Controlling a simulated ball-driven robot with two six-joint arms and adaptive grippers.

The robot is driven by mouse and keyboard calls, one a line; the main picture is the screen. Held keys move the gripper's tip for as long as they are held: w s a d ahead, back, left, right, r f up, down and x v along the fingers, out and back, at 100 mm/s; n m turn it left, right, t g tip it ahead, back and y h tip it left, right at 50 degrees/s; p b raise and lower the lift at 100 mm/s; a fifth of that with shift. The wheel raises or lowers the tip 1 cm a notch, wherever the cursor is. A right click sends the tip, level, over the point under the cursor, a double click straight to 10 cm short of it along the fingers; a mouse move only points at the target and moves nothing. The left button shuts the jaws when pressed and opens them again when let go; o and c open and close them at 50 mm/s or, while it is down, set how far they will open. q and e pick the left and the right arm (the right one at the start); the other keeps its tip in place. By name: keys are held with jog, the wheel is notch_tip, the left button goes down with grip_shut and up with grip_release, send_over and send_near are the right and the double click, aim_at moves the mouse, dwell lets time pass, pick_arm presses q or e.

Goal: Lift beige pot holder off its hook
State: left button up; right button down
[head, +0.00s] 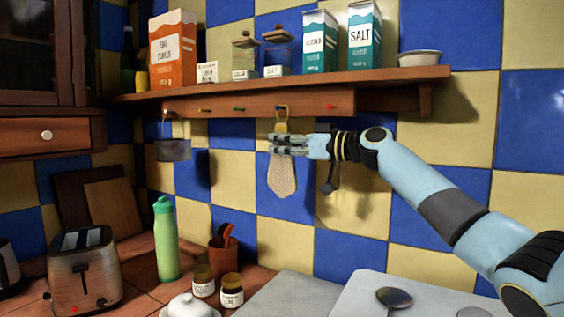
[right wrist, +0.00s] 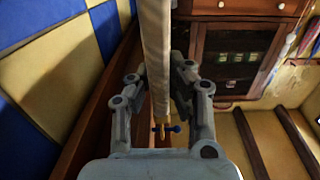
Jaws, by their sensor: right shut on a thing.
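The beige pot holder (head: 282,176) hangs under the wooden shelf against the tiled wall. Its yellow loop (head: 282,122) is at the blue hook (head: 281,107) on the rail; I cannot tell whether it bears on the hook. My right gripper (head: 274,145) reaches in from the right and is shut on the upper part of the pot holder. In the right wrist view the pot holder (right wrist: 156,50) runs edge-on between the fingers, with a blue peg (right wrist: 165,128) beyond it by the yellow loop. My left gripper is not in view.
The shelf (head: 270,88) above carries cartons, jars and a bowl. A small pan (head: 174,150) hangs to the left, and a dark utensil (head: 330,183) hangs just right of the pot holder. A green bottle (head: 166,240), jars and a toaster (head: 86,272) stand on the counter below.

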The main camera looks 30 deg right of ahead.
jog(key=s+a+b, duration=0.1)
jog(key=s+a, duration=0.3)
jog(key=a, duration=0.3)
jog(key=s+a, duration=0.5)
jog(key=a, duration=0.3)
jog(key=shift+a+r+b, duration=0.25)
jog(key=shift+r+b, duration=0.1)
jog(key=shift+b, duration=0.05)
